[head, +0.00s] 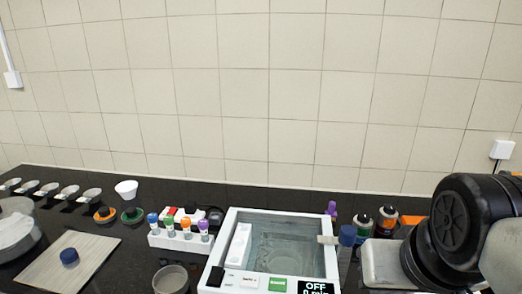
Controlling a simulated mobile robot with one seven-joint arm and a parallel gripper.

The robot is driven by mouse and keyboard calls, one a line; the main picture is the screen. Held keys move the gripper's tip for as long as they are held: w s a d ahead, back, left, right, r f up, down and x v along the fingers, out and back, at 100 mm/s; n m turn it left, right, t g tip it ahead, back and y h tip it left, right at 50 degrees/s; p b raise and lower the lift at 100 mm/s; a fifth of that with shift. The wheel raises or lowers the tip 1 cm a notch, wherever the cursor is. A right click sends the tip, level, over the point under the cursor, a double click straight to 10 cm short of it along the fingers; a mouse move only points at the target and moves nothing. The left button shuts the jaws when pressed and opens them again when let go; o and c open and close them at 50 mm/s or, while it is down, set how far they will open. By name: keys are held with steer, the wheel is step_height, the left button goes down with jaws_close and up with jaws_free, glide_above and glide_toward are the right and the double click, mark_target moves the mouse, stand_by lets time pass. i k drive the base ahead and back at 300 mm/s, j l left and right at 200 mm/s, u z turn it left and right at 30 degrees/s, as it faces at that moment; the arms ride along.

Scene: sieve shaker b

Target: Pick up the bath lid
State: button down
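The water bath (216,262) is a white open-framed box at the lower middle of the head view. Its front panel has a green label and a display reading OFF. The opening looks clear and greyish, and I cannot tell whether a transparent lid covers it. A white block (239,244) shows at its inner left side. A small pale tab (328,240) sticks out at its right rim and may belong to a lid. No separate bath lid can be made out with certainty. My arm is at the lower right, and my gripper's fingers are not visible.
A white rack (172,241) of capped tubes stands left of the bath. Capped bottles (387,217) stand to its right, near my arm. A cup (171,279), a board (50,276) with a blue cap (69,257) and a funnel (126,188) are left. A tiled wall bounds the back.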

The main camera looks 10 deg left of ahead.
mark_target(64, 266)
steer(key=k+j+u, duration=0.25)
steer(key=u, duration=0.25)
steer(key=k+j+u, duration=0.1)
steer(key=j+u, duration=0.4)
steer(key=k+j+u, duration=0.1)
steer(key=j+u, duration=0.35)
steer(key=z, duration=1.45)
steer(key=i+j, duration=0.1)
steer(key=j, duration=0.4)
steer(key=i+j, duration=0.15)
steer(key=j, duration=0.35)
steer(key=i+j, duration=0.1)
steer(key=j, duration=0.4)
steer(key=i+j, duration=0.1)
steer(key=j, duration=0.4)
steer(key=i+j, duration=0.15)
steer(key=j, duration=0.35)
steer(key=i+j, duration=0.1)
steer(key=j, duration=0.4)
